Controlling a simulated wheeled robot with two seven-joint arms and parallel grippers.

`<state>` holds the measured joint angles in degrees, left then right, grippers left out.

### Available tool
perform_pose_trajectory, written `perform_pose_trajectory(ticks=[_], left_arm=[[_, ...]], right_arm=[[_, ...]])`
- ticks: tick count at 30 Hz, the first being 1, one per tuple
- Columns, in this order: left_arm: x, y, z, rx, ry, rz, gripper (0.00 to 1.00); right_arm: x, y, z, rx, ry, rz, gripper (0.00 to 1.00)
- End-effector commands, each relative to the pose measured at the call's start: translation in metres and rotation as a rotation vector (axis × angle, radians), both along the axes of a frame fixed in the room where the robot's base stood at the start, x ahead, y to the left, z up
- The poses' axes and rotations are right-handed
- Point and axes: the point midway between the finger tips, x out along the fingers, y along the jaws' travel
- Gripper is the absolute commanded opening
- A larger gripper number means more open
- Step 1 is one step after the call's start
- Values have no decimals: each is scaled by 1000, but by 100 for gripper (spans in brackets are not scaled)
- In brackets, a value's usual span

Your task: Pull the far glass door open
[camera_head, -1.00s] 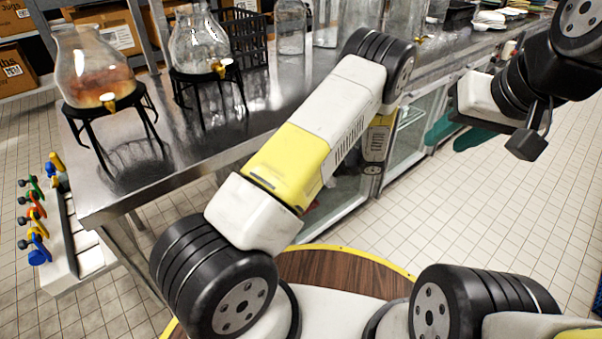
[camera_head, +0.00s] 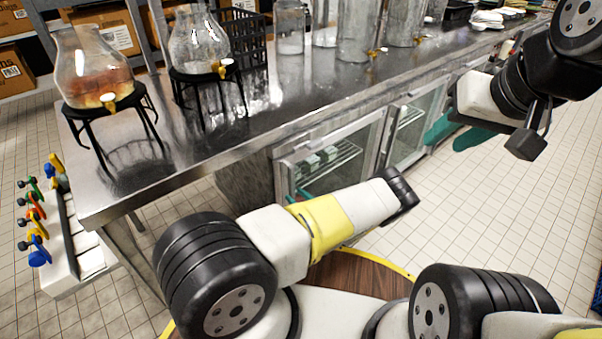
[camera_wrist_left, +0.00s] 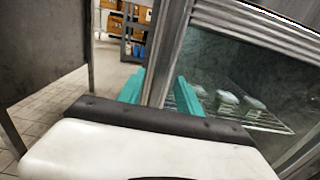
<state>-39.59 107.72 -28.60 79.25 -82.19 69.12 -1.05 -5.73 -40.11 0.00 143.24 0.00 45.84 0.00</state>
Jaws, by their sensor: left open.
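Two framed glass doors are under the steel counter. The farther one (camera_head: 408,128) looks shut in the head view; the nearer one (camera_head: 335,158) shows a wire shelf with containers behind its glass. My left gripper (camera_head: 303,194) is mostly hidden behind my left forearm, with a bit of teal finger showing by the nearer door. In the left wrist view my left gripper (camera_wrist_left: 160,92) is open, its teal fingers apart. A metal upright (camera_wrist_left: 168,55) shows between and beyond them; contact cannot be told. My right gripper (camera_head: 460,133) is open and empty, out over the floor.
Glass dispensers on black stands (camera_head: 105,105) and tall glass jars (camera_head: 357,35) stand on the counter (camera_head: 270,100). A rack with coloured taps (camera_head: 65,240) is at the left. The tiled floor (camera_head: 470,220) in front of the doors is clear.

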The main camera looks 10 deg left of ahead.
Motion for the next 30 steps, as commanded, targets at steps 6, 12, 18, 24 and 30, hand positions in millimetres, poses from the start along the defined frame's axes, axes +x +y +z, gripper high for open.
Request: perform_pose_trajectory(ticks=[6, 12, 18, 24, 30], left_arm=[[15, 20, 0, -1, 1, 2, 42], [18, 23, 0, -1, 1, 0, 42], [17, 23, 0, -1, 1, 1, 28], [17, 22, 0, -2, 1, 1, 0], [17, 22, 0, -2, 1, 1, 0]], right_arm=[[0, 0, 0, 0, 0, 0, 36], [0, 0, 0, 0, 0, 0, 36], [0, 0, 0, 0, 0, 0, 36], [0, 0, 0, 0, 0, 0, 36], [0, 0, 0, 0, 0, 0, 36]])
